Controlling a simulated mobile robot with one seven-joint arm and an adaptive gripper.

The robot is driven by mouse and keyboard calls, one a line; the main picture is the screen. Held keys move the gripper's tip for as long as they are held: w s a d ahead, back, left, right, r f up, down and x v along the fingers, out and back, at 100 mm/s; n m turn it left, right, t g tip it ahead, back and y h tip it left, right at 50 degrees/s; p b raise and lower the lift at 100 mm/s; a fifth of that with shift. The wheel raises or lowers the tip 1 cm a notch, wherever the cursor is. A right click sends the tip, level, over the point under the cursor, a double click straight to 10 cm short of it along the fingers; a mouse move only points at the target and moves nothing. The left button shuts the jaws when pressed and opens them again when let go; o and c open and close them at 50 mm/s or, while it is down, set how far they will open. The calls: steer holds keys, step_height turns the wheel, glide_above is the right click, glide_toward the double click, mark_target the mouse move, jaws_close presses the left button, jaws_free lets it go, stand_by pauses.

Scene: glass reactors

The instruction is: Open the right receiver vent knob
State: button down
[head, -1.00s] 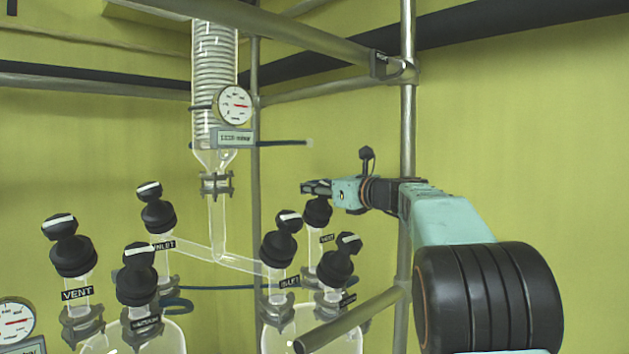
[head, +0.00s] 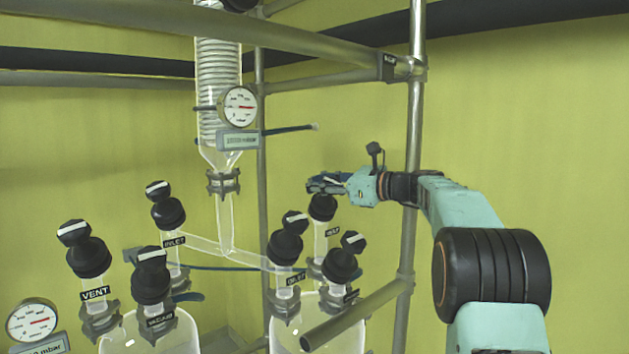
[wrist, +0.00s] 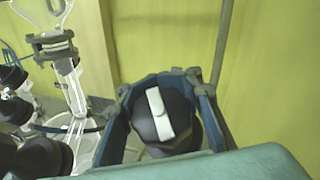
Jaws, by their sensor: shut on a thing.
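The right receiver vent knob (head: 322,207) is a black knob on the glass neck at the back of the right receiver (head: 318,322). Its label (head: 332,232) is too small to read surely. My gripper (head: 326,184) reaches in from the right and sits over the top of this knob. In the wrist view the knob (wrist: 163,118), with its white marker bar, is between the two blue fingers of my gripper (wrist: 162,90). The fingers are shut on the knob's sides. The bar lies slightly tilted from the finger direction. The fingers hide the knob's top in the head view.
Other black knobs stand close by: the outlet knob (head: 286,243) and a front knob (head: 343,260) on the right receiver, and several on the left one. A metal post (head: 415,130) stands behind my arm. A slanted rail (head: 350,322) crosses in front.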

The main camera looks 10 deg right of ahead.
steer(key=c, duration=1.4)
jaws_free()
steer(key=shift+o, duration=0.2)
steer(key=shift+r, duration=0.1)
step_height(320, 180, up, 10)
steer(key=shift+o, duration=0.3)
